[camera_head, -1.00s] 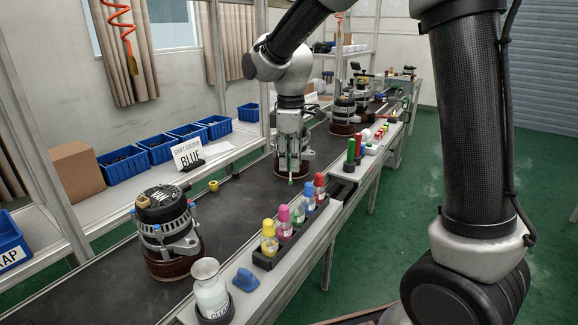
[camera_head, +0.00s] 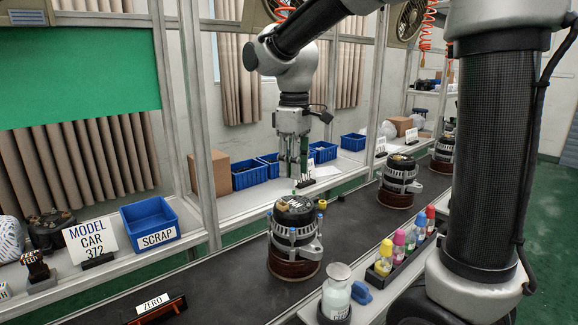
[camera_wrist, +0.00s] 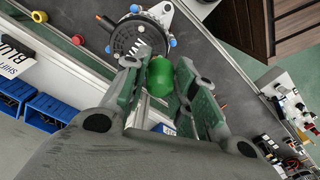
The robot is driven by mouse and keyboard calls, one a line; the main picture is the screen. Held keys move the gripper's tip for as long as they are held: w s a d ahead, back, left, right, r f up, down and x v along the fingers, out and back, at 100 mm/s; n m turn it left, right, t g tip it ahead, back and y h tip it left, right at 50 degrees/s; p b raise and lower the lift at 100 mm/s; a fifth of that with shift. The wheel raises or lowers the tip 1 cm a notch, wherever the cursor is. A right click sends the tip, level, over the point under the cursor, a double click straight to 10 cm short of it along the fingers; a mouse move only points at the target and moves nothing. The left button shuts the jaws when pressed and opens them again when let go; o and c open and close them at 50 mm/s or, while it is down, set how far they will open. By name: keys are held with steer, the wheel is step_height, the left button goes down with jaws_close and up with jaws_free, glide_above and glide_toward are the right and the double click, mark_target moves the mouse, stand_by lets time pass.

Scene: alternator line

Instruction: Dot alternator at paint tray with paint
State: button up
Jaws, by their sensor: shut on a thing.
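My gripper (camera_head: 293,172) points down and is shut on a slim green marker, whose lower end shows just under the fingers. In the wrist view the rounded green marker (camera_wrist: 160,77) sits between the finger pads. An alternator (camera_head: 295,238) with a dark top, silver body and blue studs stands on a round brown base on the conveyor. The marker's tip looks close above the alternator's top in the head view; I cannot tell whether they touch. The alternator (camera_wrist: 141,38) lies past the fingertips in the wrist view. The black paint tray (camera_head: 397,262) holds bottles with coloured caps.
A glass jar (camera_head: 336,292) and a blue object (camera_head: 361,293) stand on the ledge near the alternator. More alternators (camera_head: 399,180) stand farther along the belt.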

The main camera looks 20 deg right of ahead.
steer(key=shift+d, duration=0.1)
steer(key=shift+f, duration=2)
steer(key=shift+f, duration=0.45)
stand_by(0.8)
steer(key=shift+r, duration=2.5)
